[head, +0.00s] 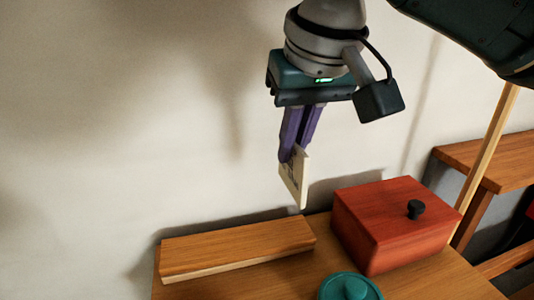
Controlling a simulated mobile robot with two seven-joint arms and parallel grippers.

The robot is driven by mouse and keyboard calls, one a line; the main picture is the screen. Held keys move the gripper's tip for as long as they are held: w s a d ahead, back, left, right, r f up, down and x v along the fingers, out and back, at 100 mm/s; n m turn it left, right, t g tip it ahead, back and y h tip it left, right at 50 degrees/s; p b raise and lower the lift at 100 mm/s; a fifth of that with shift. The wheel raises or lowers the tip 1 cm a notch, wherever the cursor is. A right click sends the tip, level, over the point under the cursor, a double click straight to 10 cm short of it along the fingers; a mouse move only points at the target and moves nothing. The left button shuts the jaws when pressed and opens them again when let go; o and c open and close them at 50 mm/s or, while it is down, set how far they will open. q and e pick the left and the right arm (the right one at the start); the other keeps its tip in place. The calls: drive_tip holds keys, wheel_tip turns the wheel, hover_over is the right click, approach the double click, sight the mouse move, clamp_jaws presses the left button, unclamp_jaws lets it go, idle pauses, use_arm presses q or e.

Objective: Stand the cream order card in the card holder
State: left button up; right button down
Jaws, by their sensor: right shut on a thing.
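The cream order card (295,181) is held upright, slightly tilted, between the purple fingers of my right gripper (294,155). The gripper points down and is shut on the card's upper part. The card hangs in the air near the wall, its lower edge appearing just above the back of the table. A long, low wooden block (237,249), which looks like the card holder, lies on the table to the lower left of the card. Any slot in its top cannot be made out. My left gripper is not in view.
A red wooden box (385,232) with a black knob stands right of the block. A round teal lidded thing (348,288) is at the front edge of the picture. A wooden bench (470,155) and a slanted pole (487,160) stand at right. The pale wall (120,120) is close behind.

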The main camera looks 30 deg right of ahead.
drive_tip(key=f+b, duration=0.3)
drive_tip(key=f, duration=0.4)
drive_tip(key=f+b, duration=0.2)
drive_tip(key=f, duration=0.5)
drive_tip(key=f+b, duration=0.3)
drive_tip(key=f, duration=0.4)
drive_tip(key=shift+s+d+b, duration=0.1)
drive_tip(key=shift+d+b, duration=0.25)
drive_tip(key=shift+d, duration=0.05)
drive_tip(key=shift+r, duration=0.1)
drive_tip(key=c, duration=1.2)
unclamp_jaws()
drive_tip(key=shift+c, duration=0.2)
drive_tip(key=shift+o, duration=1.3)
